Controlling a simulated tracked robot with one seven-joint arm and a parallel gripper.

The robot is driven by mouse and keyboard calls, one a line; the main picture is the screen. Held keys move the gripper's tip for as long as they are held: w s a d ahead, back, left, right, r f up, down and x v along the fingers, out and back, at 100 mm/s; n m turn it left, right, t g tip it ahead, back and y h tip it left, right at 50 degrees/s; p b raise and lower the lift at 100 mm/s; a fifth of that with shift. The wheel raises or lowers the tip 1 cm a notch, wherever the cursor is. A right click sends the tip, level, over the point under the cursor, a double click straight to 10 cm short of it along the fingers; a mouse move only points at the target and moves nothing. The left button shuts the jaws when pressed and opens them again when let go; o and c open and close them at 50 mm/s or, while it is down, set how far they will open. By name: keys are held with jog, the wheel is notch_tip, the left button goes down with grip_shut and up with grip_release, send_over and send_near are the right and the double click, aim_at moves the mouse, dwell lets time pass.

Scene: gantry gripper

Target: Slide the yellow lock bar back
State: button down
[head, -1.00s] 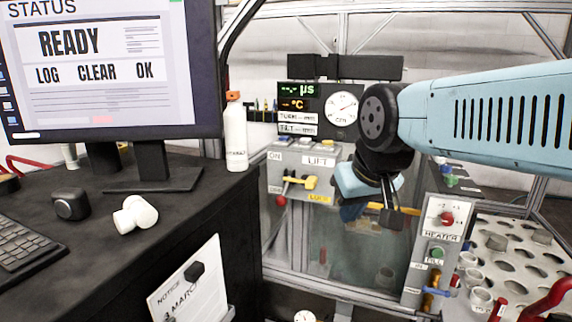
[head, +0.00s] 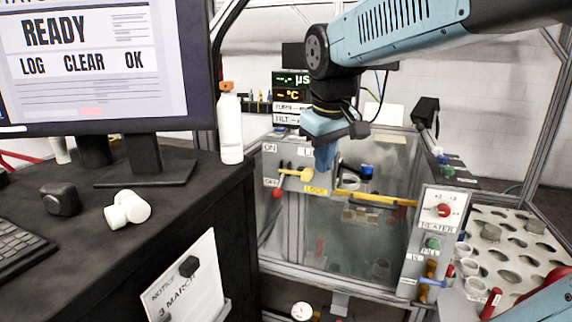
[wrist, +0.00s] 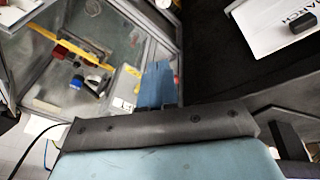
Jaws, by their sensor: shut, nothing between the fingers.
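A long yellow bar (head: 375,198) runs across the front of a clear-walled enclosure, its left end near a yellow LOCK label (head: 316,190). It also shows in the wrist view (wrist: 58,42). A short yellow handle (head: 298,174) sticks out of the panel left of that label. I cannot tell for certain which is the lock bar; the long bar lies beside the label. My gripper (head: 325,160) points down, shut and empty, just right of the short handle and above the long bar's left end. Its blue fingers also show in the wrist view (wrist: 157,85). Contact is unclear.
A red-knobbed lever (head: 277,192) sits left of the handle. A heater panel (head: 440,235) stands at the right, beside a holed rack (head: 510,240). A black desk (head: 180,215) with a white bottle (head: 230,130) and monitor (head: 105,65) fills the left.

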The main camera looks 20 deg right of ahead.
jog(key=w+a+r+n+g+h, duration=0.1)
jog(key=w+r+n+g, duration=0.2)
jog(key=w, duration=0.8)
jog(key=n+g+h, duration=0.2)
jog(key=n+g, duration=0.1)
jog(key=n, duration=0.1)
send_near(307, 174)
jog(key=w+a+r, duration=0.2)
jog(key=a+r, duration=0.1)
jog(key=x, duration=1)
jog(key=shift+w+a+f, duration=0.2)
jog(key=shift+w+f, duration=0.05)
jog(key=shift+w, duration=0.05)
jog(key=shift+d, duration=0.1)
